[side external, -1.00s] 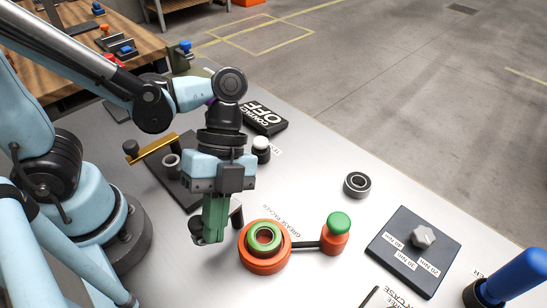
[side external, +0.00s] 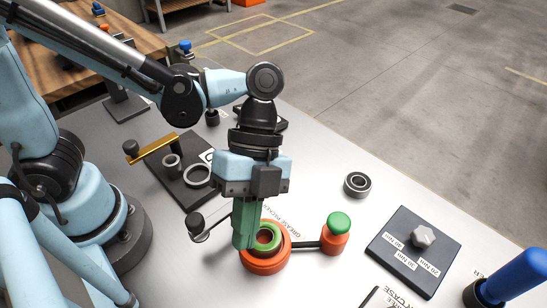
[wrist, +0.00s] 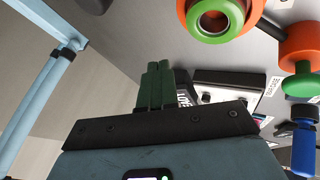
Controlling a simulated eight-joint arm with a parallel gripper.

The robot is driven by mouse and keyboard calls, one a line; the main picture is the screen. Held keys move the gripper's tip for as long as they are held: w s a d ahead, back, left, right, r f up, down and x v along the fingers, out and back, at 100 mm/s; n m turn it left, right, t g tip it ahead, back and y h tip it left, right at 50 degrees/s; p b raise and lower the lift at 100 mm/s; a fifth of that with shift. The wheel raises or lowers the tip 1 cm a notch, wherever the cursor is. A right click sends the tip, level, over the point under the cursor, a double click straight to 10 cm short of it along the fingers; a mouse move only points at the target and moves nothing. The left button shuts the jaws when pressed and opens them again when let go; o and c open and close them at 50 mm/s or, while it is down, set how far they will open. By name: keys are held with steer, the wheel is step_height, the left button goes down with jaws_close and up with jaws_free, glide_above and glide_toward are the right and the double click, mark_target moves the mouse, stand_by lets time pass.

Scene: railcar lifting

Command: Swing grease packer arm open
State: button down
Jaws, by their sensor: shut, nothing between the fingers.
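The grease packer is an orange round base (side external: 265,258) with a green ring (side external: 268,237) in its top. Its dark arm (side external: 306,244) reaches right to an orange knob (side external: 335,240) with a green cap. In the wrist view the base (wrist: 249,14) is at the top and the knob (wrist: 298,45) at the right edge. My gripper (side external: 245,243) points down with its green fingers together and empty. It overlaps the left side of the base in the side view; whether it touches cannot be told. The fingers (wrist: 155,85) appear apart from the packer arm.
A black-knobbed lever (side external: 197,222) stands left of my gripper. A dark plate (side external: 185,185) with a gold handle (side external: 160,147) lies behind it. A bearing (side external: 357,184), a dial plate (side external: 410,250) and a blue handle (side external: 515,275) are to the right. Bench between them is clear.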

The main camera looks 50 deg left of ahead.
steer(key=w+d+r, duration=0.2)
steer(key=w+r, duration=0.2)
steer(key=r, duration=0.2)
steer(key=shift+d+r, duration=0.3)
steer(key=w+a+n+t+y, duration=0.1)
steer(key=w+a+n+t, duration=0.2)
steer(key=a+n, duration=0.3)
steer(key=w+a+f+n+t+y, duration=0.1)
steer(key=a+n+t, duration=0.4)
steer(key=a, duration=0.5)
steer(key=w+a+f+n+t+y, duration=0.1)
steer(key=w+a+n+t, duration=0.3)
steer(key=a+n, duration=0.4)
steer(key=shift+w+f+n+t+y, duration=0.2)
steer(key=shift+w+n+t+y, duration=0.1)
steer(key=shift+n+t+y, duration=0.3)
